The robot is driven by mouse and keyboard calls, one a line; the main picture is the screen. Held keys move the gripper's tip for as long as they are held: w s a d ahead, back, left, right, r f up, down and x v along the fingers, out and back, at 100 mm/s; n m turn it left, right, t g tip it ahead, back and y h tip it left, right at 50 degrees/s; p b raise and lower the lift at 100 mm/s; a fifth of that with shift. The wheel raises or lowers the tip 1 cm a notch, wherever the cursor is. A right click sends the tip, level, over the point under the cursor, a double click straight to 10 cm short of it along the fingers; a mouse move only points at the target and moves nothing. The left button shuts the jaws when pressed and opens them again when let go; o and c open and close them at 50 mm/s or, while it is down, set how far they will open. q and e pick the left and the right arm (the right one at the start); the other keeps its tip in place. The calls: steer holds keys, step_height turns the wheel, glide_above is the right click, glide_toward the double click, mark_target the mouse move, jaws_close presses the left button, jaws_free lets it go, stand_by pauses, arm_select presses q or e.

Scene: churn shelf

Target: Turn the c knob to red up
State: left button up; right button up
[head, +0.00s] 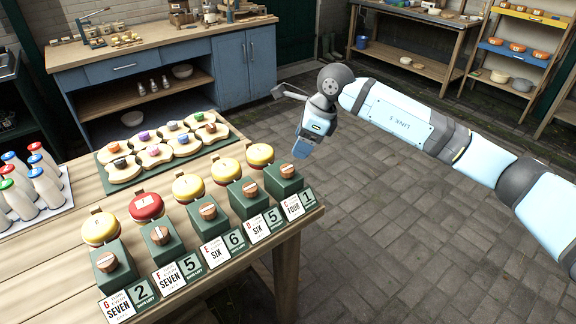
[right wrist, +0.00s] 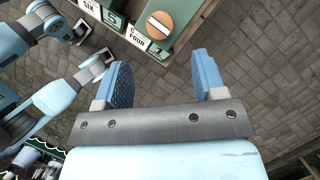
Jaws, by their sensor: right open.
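The c knob (head: 286,170) is a round brown knob with a pale stripe on a green block, the rightmost in the row at the table's front edge. A card reading FOUR (head: 294,207) stands below it, and a yellow dome (head: 260,155) sits behind it. In the right wrist view the c knob (right wrist: 158,20) shows near the top, its white stripe slanted; I cannot make out a red mark. My right gripper (head: 301,150) hangs just right of and behind the knob, apart from it. Its blue fingers (right wrist: 163,80) are spread and empty.
Several similar knobs (head: 208,211) on green blocks line the table (head: 75,260) to the left, one behind-dome being red (head: 146,207). A tray of pale pieces with coloured tops (head: 160,153) lies behind them. Bottles (head: 45,185) stand far left. Paved floor (head: 400,220) on the right is clear.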

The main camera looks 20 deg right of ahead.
mark_target(288, 168)
steer(key=x, duration=0.8)
steer(key=shift+w+a+f, duration=0.1)
steer(key=shift+a+f, duration=0.1)
steer(key=shift+f, duration=0.15)
steer(key=c, duration=0.9)
